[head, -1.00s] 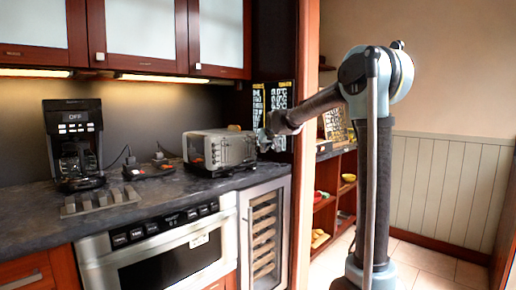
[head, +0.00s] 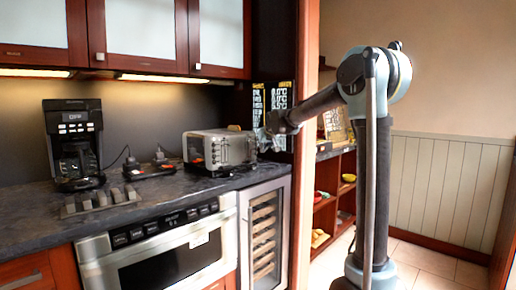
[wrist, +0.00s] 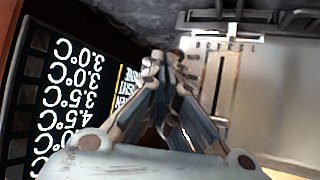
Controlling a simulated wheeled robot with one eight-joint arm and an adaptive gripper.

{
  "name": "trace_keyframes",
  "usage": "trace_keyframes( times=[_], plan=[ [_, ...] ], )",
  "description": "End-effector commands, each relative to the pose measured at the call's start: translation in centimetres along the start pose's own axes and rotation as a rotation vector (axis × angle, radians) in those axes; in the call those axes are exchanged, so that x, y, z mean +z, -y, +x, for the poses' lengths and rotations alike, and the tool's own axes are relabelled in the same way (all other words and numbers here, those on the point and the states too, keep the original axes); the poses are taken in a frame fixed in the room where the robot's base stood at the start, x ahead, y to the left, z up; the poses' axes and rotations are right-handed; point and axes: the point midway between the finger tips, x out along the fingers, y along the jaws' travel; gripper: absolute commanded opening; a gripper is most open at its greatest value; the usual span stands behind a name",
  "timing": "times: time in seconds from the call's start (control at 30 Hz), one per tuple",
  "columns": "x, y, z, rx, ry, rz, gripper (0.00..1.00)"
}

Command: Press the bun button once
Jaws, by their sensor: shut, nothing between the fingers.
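The silver toaster (head: 225,150) stands on the counter, its control side turned toward my arm. In the wrist view the metal surface at the right (wrist: 230,85), with a slot and small dark parts, looks like the toaster. The bun button cannot be made out in either view. My gripper (wrist: 168,62) is shut and empty, its fingertips together. In the head view my gripper (head: 264,140) is just right of the toaster's right end; I cannot tell whether it touches.
A dark panel with white temperature text (head: 272,100) stands behind my gripper and fills the left of the wrist view (wrist: 70,90). A coffee maker (head: 74,140) is far left. A wine cooler (head: 264,235) and an oven (head: 165,255) are below the dark counter (head: 30,215).

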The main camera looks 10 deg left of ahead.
Motion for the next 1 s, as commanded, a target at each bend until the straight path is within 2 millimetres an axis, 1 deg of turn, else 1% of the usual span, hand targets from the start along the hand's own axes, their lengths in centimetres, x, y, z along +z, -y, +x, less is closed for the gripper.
trace_keyframes(
  times=[0.53, 1.0],
  plan=[
    [-0.02, 0.01, 0.02, 0.0, 0.0, 0.0, 0.0],
    [-0.55, 0.42, 0.5, 0.0, 0.0, 0.0, 0.0]
  ],
)
